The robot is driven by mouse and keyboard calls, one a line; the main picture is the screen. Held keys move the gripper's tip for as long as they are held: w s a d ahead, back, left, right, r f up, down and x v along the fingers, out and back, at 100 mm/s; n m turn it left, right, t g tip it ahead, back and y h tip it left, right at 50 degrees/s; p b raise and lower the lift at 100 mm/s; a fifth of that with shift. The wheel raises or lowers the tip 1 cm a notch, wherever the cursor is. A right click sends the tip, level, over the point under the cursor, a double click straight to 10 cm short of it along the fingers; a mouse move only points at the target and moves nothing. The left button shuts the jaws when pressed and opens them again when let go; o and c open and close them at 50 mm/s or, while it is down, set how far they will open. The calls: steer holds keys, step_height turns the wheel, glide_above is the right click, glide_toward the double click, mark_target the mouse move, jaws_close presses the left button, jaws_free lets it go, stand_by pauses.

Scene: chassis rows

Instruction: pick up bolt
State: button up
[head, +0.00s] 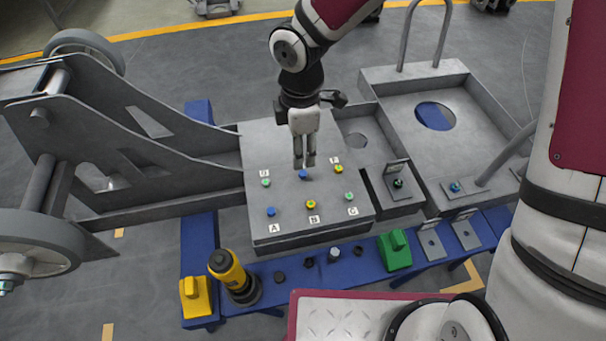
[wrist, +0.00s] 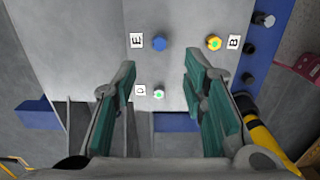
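Several coloured bolts stand upright on a grey chassis plate (head: 262,150) beside letter labels. A blue bolt (head: 303,174) is just below my gripper (head: 304,164). In the wrist view, this blue bolt (wrist: 159,43) is beside label E, ahead of the gap between my fingers (wrist: 160,65). The fingers are apart and empty. A yellow bolt (head: 310,204) is by label B, and a green one (head: 266,183) is by D. Another blue bolt (head: 271,211) is by A, a green one (head: 349,196) by C, and a yellow one (head: 339,169) by F. A finger hides part of the plate in the wrist view.
A blue rail (head: 310,278) runs along the front with a yellow-black tool (head: 232,275), a yellow block (head: 195,297) and a green block (head: 394,250). A grey tray with a round hole (head: 470,90) lies to the right. Wheeled chassis arms (head: 110,150) rise at left.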

mark_target(302, 173)
step_height(302, 173, down, 9)
steer(key=shift+r+b, duration=0.1)
steer(key=shift+b, duration=0.95)
jaws_close()
